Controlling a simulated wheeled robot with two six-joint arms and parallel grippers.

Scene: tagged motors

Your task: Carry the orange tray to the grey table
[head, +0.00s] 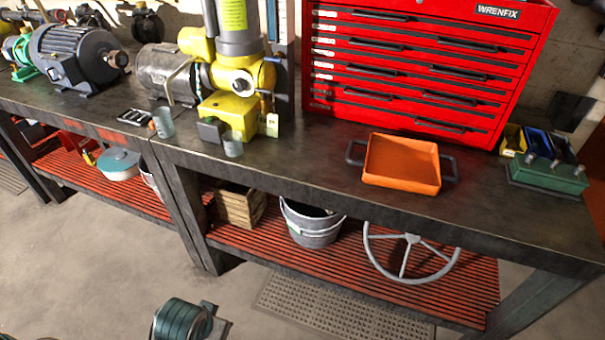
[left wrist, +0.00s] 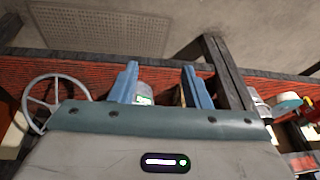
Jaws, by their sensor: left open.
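The orange tray (head: 402,161) lies flat on a dark workbench (head: 300,165), in front of a red tool chest. It is a shallow square tray with a dark handle on its left and right sides. No gripper is near it in the head view. I see no separate grey table, and cannot tell whether this dark bench is the one meant. My left gripper (left wrist: 163,85) shows in the left wrist view with its two blue fingers apart and nothing between them. That view looks upside down, with the red slatted lower shelf beyond the fingers. My right gripper is in neither view.
The red tool chest (head: 425,65) stands behind the tray. A green box (head: 549,174) is to its right. A yellow machine (head: 232,85) and grey motor (head: 78,55) stand to the left. A steel bucket (head: 312,225) and handwheel (head: 410,258) are below. A ribbed green cylinder (head: 182,320) is at the bottom.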

